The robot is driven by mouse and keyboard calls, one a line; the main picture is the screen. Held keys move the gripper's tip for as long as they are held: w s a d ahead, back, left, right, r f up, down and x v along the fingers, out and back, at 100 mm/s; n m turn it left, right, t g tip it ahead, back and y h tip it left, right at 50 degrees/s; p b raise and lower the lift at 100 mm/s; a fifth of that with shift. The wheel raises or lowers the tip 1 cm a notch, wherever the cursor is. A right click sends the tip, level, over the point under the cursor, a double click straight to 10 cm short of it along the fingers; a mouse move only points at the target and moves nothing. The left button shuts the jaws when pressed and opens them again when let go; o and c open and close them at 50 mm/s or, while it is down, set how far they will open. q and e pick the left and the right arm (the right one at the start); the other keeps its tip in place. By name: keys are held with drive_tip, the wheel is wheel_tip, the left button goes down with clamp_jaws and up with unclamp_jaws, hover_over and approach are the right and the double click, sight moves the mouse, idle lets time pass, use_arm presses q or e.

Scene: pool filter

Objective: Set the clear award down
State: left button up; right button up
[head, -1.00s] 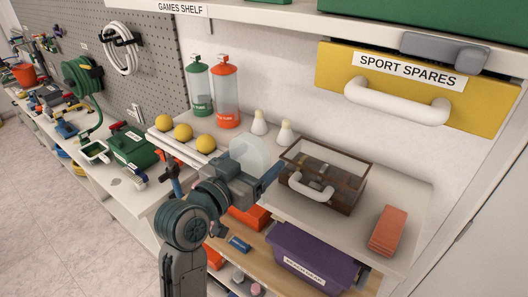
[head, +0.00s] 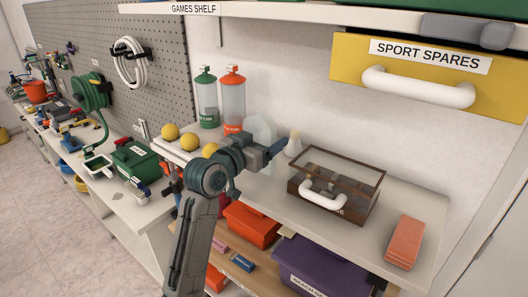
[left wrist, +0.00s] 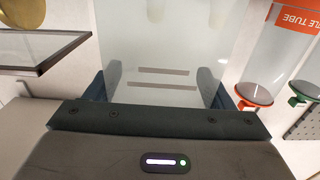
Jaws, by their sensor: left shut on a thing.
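The clear award (head: 258,126) is a see-through, round-topped plate, standing roughly upright at the white shelf. My left gripper (head: 276,152) is shut on it, and the gripper covers its lower part in the head view. In the left wrist view the award (left wrist: 165,45) fills the space between the two dark fingers (left wrist: 162,90), with pale shapes showing through it. I cannot tell whether its bottom edge touches the shelf. My right gripper is not in view.
The white shelf (head: 400,190) holds yellow balls (head: 170,131), a green-capped tube (head: 206,100), a red-capped tube (head: 232,98), a shuttlecock (head: 294,145), a glass-lidded case (head: 335,185) and an orange block (head: 405,242). A yellow drawer (head: 350,75) hangs above.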

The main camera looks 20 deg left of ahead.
use_arm(q)
wheel_tip(320, 180, down, 2)
drive_tip(key=shift+d+f+b, duration=0.1)
drive_tip(key=shift+f+b, duration=0.1)
drive_tip(key=shift+b, duration=0.5)
drive_tip(key=shift+r, duration=0.1)
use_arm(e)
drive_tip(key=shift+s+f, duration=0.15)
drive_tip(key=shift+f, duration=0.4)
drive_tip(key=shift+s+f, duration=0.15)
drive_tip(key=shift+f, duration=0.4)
use_arm(q)
drive_tip(key=o, duration=0.8)
drive_tip(key=shift+f, duration=0.2)
drive_tip(key=o, duration=0.5)
drive_tip(key=shift+c, duration=0.2)
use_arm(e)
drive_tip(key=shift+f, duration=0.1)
use_arm(q)
drive_tip(key=shift+r, duration=0.2)
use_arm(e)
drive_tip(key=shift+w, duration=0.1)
use_arm(q)
drive_tip(key=b+v, duration=0.3)
drive_tip(key=v, duration=0.7)
drive_tip(key=shift+v, duration=1.05)
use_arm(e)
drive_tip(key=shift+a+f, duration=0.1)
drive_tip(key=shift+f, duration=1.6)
